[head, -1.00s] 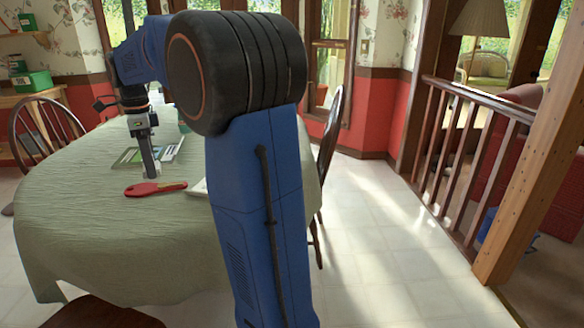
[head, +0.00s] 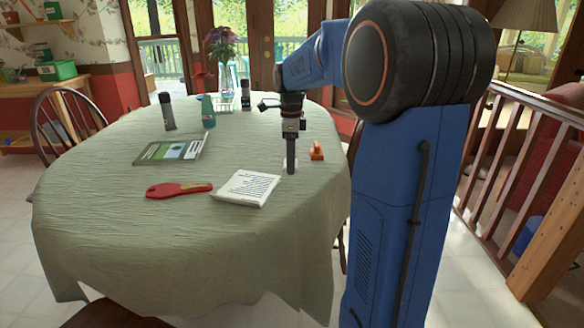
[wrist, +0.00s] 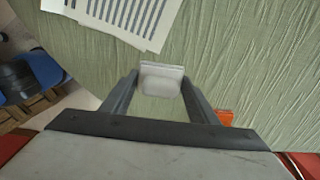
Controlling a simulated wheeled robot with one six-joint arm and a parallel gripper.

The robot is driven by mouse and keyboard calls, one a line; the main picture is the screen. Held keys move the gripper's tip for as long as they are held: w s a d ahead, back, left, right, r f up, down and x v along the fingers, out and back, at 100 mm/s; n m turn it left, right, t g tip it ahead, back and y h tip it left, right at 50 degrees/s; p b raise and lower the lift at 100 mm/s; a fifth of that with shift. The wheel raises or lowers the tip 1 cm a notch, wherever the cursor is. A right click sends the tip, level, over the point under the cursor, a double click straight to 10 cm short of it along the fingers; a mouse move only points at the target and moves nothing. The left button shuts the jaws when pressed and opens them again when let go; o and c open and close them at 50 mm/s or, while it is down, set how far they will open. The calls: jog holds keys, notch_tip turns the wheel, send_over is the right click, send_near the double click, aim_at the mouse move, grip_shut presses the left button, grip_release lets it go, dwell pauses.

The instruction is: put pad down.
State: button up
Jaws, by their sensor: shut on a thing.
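My gripper (head: 290,165) points straight down over the right part of the table. It is shut on a small whitish pad (wrist: 161,77), which shows between the two fingers in the wrist view. The table (head: 110,225) has a green cloth.
A white printed paper stack (head: 246,189) lies left of my gripper, an orange object (head: 317,151) close to its right. A red paddle-shaped thing (head: 178,190), a green-white booklet (head: 170,149), a dark cylinder (head: 166,111) and a green bottle (head: 208,111) are further left. The front cloth is clear.

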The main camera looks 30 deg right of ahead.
jog(key=shift+a+f, duration=0.1)
jog(key=shift+f, duration=1.3)
jog(key=shift+f, duration=0.1)
jog(key=o, duration=1.2)
notch_tip(320, 180, up, 12)
jog(key=shift+f, duration=0.1)
jog(key=shift+r, duration=0.25)
jog(key=shift+a, duration=0.15)
